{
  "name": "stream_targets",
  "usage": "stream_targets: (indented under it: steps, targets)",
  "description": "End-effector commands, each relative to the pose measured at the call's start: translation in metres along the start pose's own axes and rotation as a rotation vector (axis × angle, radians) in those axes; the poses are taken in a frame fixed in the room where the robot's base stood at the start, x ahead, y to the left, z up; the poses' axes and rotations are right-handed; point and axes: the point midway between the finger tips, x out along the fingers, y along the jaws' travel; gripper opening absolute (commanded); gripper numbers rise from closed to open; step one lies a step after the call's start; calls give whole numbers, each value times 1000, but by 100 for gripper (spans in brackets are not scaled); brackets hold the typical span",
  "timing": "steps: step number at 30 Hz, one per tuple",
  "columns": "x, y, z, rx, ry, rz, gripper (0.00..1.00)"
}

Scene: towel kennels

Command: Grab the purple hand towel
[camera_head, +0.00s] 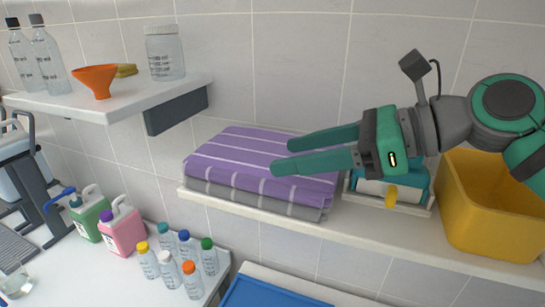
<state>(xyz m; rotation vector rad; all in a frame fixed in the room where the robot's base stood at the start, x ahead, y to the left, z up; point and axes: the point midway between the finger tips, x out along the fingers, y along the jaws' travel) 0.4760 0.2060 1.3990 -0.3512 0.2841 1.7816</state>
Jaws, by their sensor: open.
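The purple hand towel (235,155) has pale stripes and lies folded on top of a folded grey towel (255,200) on the white wall shelf (375,229). My gripper (281,157) comes in from the right with its two green fingers apart. The fingertips appear over the right part of the purple towel and hide some of it. Nothing is held between the fingers. I cannot tell whether the fingers touch the towel.
Right of the towels stand a small rack (400,195) with a yellow-capped item and a yellow bin (485,210). An upper shelf (125,100) holds bottles, an orange funnel (95,80) and a clear jar (165,55). Several bottles and jugs (122,232) stand on the counter below.

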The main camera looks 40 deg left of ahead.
Motion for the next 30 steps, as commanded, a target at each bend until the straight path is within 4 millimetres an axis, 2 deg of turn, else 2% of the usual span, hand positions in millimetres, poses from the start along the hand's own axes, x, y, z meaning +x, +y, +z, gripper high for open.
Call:
stream_targets:
  steps: [3,11,21,30]
  targets:
    - [18,1,-1,0,2,2,52]
    - [36,1,-2,1,1,1,52]
    - [78,5,-8,1,0,0,52]
    - [83,4,-8,2,-1,-1,52]
